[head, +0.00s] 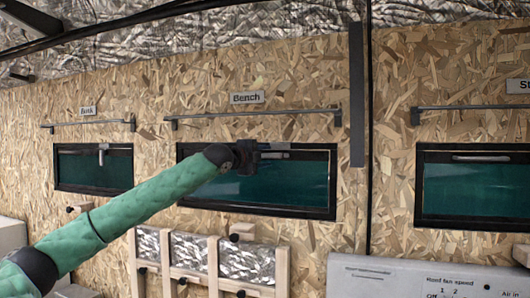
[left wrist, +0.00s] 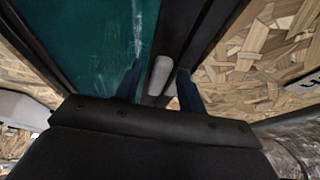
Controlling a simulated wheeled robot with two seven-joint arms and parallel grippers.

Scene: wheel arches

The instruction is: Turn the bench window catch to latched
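The bench window (head: 300,185) is a dark-framed teal pane under the "Bench" label (head: 246,97). Its catch is mostly hidden by my left gripper (head: 268,152) in the head view, at the frame's top edge. In the left wrist view, the pale grey catch handle (left wrist: 160,75) lies between the two dark fingers of my left gripper (left wrist: 159,85). The fingers are apart, with a gap visible on both sides of the handle. Whether either finger touches it cannot be told. My right gripper is not in view.
A rail (head: 255,113) runs above the bench window. Another window (head: 92,170) is at left and one (head: 475,190) at right, each with its own catch. A dark vertical strip (head: 357,95) stands to the right. Wooden slats (head: 215,265) and a control panel (head: 400,275) are below.

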